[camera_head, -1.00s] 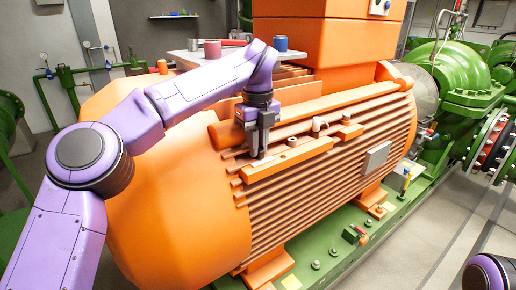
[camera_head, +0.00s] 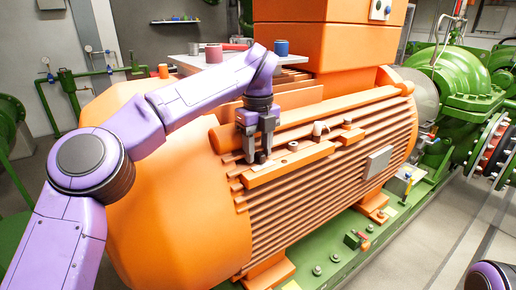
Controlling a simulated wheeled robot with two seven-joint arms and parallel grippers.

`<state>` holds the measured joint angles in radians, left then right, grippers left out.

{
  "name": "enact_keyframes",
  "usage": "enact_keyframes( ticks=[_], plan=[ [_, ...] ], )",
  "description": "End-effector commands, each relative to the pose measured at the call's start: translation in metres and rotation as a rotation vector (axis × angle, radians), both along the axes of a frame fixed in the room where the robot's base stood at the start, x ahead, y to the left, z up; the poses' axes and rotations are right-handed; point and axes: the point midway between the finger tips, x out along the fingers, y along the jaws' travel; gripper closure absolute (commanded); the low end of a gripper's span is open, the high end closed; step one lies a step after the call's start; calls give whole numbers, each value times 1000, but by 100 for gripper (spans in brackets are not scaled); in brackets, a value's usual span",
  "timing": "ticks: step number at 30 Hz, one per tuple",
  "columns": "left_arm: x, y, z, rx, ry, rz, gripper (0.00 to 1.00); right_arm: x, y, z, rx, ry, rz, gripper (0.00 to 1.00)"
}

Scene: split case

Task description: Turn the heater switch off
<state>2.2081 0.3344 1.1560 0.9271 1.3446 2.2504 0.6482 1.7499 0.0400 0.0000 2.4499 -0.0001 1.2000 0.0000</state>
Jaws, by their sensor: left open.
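My left gripper (camera_head: 258,159) is open, pointing down at the left end of a raised orange bar (camera_head: 288,164) on the side of the orange motor. A small dark knob-like part (camera_head: 261,156) shows between or just behind its fingertips. I cannot tell whether the fingers touch it. A round metal fitting (camera_head: 293,146) and a small light lever-like fitting (camera_head: 319,129) sit farther right along the motor. No label is readable, so I cannot tell which part is the heater switch or its position. My right gripper is not in view.
The finned orange motor (camera_head: 330,180) fills the middle on a green base (camera_head: 345,255). A grey plate (camera_head: 185,61) with a red-brown cup (camera_head: 214,53) and a blue cup (camera_head: 281,47) lies behind my arm. Green pump piping (camera_head: 455,75) stands at right.

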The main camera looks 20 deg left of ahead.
Motion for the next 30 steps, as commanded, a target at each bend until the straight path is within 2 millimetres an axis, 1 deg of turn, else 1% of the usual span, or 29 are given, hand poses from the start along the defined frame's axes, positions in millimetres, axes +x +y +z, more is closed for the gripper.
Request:
enact_keyframes(
  ticks=[2, 5, 9, 12, 15, 19, 30],
  plan=[
    [0, 0, 4, 0, -1, 0, 57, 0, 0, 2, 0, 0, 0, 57],
    [1, 0, 21, 1, -2, 2, 57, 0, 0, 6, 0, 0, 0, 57],
    [1, 0, 58, 0, -3, 3, 57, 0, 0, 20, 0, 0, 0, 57],
    [1, 0, 82, 2, -3, 3, 57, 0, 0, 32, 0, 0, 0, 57],
    [1, 1, 98, 1, -1, 3, 57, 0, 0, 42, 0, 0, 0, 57],
    [1, 1, 106, 0, 0, 3, 57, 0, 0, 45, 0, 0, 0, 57],
    [1, 1, 105, -1, 1, 1, 57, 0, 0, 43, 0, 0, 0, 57]
  ],
)
